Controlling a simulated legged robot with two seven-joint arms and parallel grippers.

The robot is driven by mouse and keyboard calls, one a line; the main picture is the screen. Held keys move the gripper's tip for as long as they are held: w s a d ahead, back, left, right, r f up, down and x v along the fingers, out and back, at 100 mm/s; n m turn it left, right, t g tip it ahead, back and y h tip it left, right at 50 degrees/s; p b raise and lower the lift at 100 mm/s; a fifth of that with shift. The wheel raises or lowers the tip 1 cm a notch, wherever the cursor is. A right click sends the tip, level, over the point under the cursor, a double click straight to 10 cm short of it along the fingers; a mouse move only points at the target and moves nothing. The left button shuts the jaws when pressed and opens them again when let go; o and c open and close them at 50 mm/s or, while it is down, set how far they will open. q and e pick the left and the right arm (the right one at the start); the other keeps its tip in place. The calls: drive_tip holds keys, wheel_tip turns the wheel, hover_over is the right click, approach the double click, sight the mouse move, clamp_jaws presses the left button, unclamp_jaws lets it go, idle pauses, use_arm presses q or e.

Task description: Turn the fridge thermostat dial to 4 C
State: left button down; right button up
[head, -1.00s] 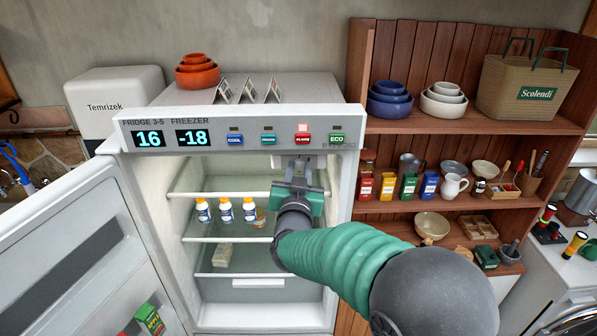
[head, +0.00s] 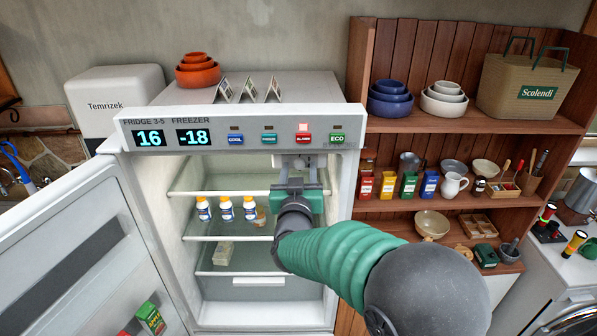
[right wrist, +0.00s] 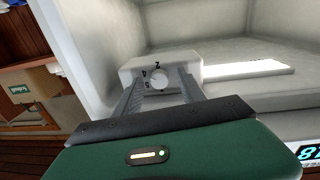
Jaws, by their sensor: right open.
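The thermostat dial (right wrist: 160,78) is a round pale knob on a white housing inside the fridge. In the head view my right gripper (head: 297,172) is under the fridge's top panel and hides the dial. The fridge display (head: 150,138) reads 16 and the freezer display (head: 194,137) reads -18. My left gripper is not in view.
The fridge door (head: 75,255) stands open at the left. Small bottles (head: 227,209) stand on a shelf left of my gripper. The inner wall is close beside the dial. A wooden shelf unit (head: 440,125) with bowls and jars stands to the right.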

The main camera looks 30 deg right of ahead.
drive_tip(key=b+v, duration=0.4)
drive_tip(key=v, duration=1.3)
drive_tip(key=shift+w+f, duration=0.15)
